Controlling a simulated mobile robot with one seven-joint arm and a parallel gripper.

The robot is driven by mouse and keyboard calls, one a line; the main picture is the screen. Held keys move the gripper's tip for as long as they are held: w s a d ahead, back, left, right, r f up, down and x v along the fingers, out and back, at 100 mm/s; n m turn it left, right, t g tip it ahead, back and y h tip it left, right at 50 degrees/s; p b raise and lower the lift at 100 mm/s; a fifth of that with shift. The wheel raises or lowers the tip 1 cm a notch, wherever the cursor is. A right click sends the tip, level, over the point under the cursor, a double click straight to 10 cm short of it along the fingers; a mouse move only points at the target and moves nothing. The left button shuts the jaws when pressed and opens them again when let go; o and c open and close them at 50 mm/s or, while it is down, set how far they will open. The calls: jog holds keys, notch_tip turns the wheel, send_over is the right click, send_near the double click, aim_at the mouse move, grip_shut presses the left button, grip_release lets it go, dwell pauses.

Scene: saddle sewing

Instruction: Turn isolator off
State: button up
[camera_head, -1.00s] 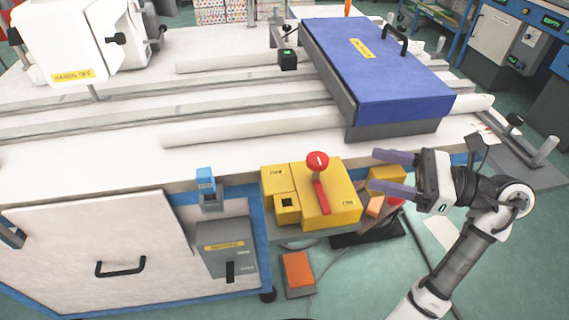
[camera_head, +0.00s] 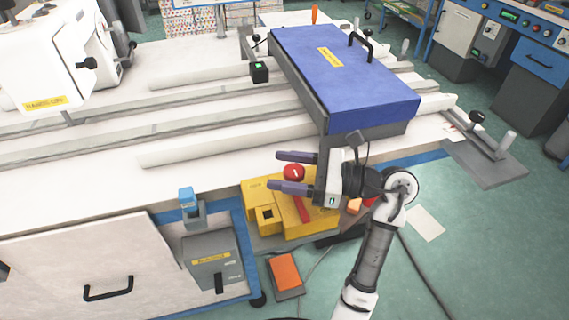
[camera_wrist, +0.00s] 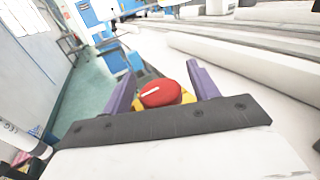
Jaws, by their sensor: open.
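A yellow switch box (camera_head: 262,193) sits at the table's front edge. A red lever (camera_head: 302,210) with a round red knob (camera_head: 293,171) stands up from it. My gripper (camera_head: 275,170) is open, its purple fingers pointing left, one on each side of the knob in the head view. In the wrist view the red knob (camera_wrist: 161,93), with a white mark on top, shows between the two open fingers (camera_wrist: 161,70). I cannot tell whether either finger touches it. My gripper and arm hide the right part of the box and its label there.
A grey box (camera_head: 213,265) with a black handle and yellow label is on the bench front. A blue-topped block (camera_head: 345,80) stands behind my gripper. A small blue device (camera_head: 190,203) is left of the yellow box. An orange pedal (camera_head: 285,272) is below.

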jog(key=shift+a, duration=0.25)
grip_shut()
dwell(0.3)
